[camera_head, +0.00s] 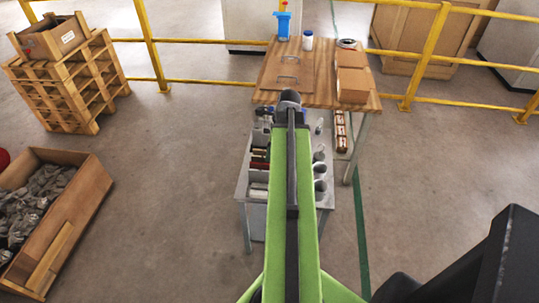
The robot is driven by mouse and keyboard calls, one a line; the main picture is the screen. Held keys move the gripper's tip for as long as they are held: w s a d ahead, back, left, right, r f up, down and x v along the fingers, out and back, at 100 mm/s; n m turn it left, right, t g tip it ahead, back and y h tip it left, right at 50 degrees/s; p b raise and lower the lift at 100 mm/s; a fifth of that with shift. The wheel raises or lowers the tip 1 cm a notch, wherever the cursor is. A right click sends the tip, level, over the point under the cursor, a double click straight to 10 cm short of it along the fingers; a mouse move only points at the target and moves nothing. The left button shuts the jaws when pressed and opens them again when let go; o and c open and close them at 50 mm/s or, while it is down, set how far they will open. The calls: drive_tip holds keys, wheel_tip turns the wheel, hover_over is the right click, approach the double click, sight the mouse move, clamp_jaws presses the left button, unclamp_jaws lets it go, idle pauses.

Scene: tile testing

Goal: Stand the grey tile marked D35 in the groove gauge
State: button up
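My green arm reaches forward over the middle of the view and ends in a dark rounded joint; no gripper fingers show beyond it. Several small slabs in dark, reddish and pale colours, perhaps tiles, sit in a row (258,163) on the grey metal table (243,190), just left of my arm. They are too small to read any marking, so I cannot pick out D35. I cannot identify the groove gauge; my arm covers the middle of the metal table.
Several grey cup-like things (320,169) stand right of my arm. Behind is a wooden-topped table (268,88) with brown boxes (353,84), a white jar (308,41) and a blue item (283,25). A wooden crate (75,220) stands left. Yellow railing (430,50) runs behind.

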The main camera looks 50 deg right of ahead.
sight(262, 171)
drive_tip(key=shift+b+x, duration=5.85)
drive_tip(key=shift+x, duration=0.2)
drive_tip(key=shift+a, duration=0.1)
drive_tip(key=shift+r, duration=0.1)
drive_tip(key=shift+c, duration=0.2)
clamp_jaws()
drive_tip(key=w+a+p+v, duration=0.1)
drive_tip(key=w+p+v, duration=0.1)
drive_tip(key=p+v, duration=0.8)
drive_tip(key=shift+w+r+p, duration=0.2)
drive_tip(key=shift+r+p, duration=0.35)
drive_tip(key=shift+r, duration=0.05)
drive_tip(key=shift+a, duration=0.15)
